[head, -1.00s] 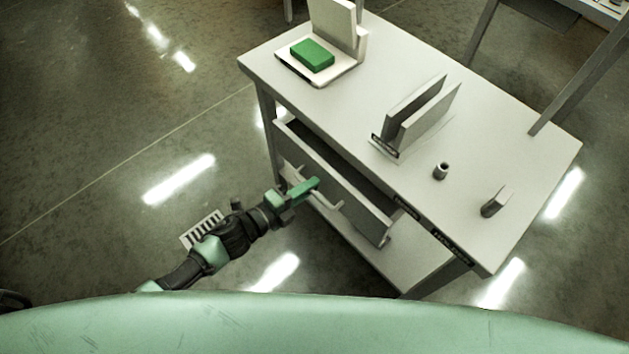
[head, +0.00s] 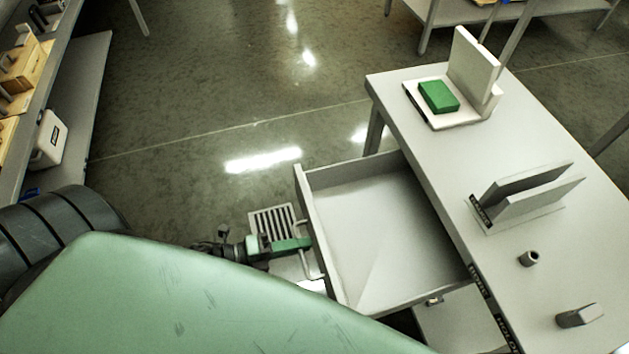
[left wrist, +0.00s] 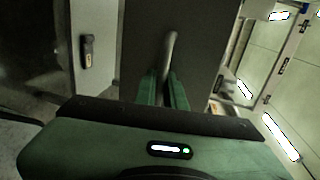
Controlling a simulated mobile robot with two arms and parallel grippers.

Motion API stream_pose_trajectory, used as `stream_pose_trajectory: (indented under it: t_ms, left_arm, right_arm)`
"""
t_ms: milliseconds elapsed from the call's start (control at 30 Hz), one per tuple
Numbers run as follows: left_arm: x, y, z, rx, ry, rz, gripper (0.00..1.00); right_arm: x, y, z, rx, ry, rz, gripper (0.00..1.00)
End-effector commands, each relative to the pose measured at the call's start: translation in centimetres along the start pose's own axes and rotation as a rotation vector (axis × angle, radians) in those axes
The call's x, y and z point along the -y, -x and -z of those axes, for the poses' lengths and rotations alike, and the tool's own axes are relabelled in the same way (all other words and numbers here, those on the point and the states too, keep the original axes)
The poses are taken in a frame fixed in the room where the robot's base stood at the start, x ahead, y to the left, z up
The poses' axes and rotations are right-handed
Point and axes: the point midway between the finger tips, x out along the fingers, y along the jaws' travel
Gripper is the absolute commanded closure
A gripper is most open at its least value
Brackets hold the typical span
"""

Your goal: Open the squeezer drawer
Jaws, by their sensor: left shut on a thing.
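The drawer (head: 375,235) under the white table is pulled well out and looks empty inside. Its front panel carries a bar handle (head: 310,250). My left gripper (head: 300,244) is at that handle, with its green fingers shut on it. In the left wrist view the green fingers (left wrist: 166,90) close around the handle (left wrist: 170,50) in front of the grey drawer front (left wrist: 200,30). My right gripper is not in view.
The table (head: 440,150) holds a stand with a green block (head: 438,96), a slotted upright holder (head: 525,195), a small cup (head: 528,258) and a small grey block (head: 580,315). Shelving (head: 75,110) stands at the left. Floor beyond the drawer is clear.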

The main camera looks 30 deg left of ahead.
Motion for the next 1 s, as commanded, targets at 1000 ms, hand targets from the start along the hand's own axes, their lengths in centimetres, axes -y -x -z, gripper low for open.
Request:
stream_pose_trajectory:
  t_ms: [1000]
  left_arm:
    - [-0.3,3.6,0.1,0.0,0.002,-0.004,0.8]
  right_arm:
    - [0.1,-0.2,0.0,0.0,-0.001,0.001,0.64]
